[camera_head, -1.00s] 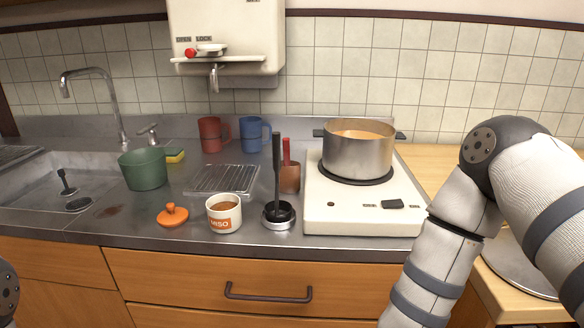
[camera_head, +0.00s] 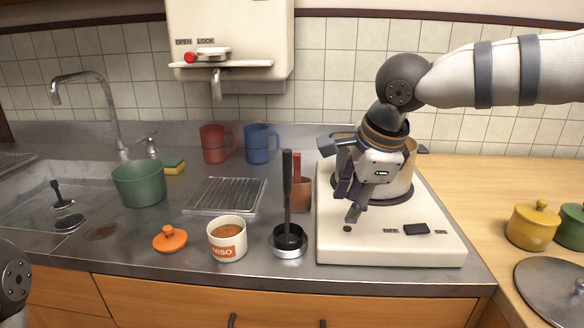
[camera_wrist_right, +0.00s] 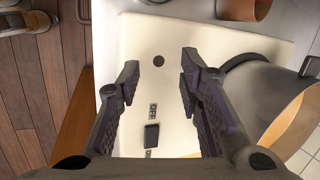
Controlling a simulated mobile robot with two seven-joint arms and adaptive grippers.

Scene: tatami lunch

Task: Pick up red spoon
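The red spoon (camera_head: 297,166) stands upright in a brown cup (camera_head: 303,196), just left of the stove; only its red handle shows and its lower end is hidden in the cup. My right gripper (camera_head: 350,205) is above the stove's front left part, in front of the pot and to the right of the spoon, apart from it. In the right wrist view its two fingers (camera_wrist_right: 157,80) are spread with nothing between them but the white stove top behind. A brown cup (camera_wrist_right: 244,8) is at the top edge there. My left gripper is out of view.
A black ladle (camera_head: 287,195) stands in a holder in front of the cup. A steel pot (camera_head: 402,178) is on the white stove (camera_head: 385,250). A miso cup (camera_head: 227,240), orange lid (camera_head: 170,239) and wire rack (camera_head: 213,195) lie left. Red (camera_head: 215,143) and blue (camera_head: 260,144) mugs stand behind.

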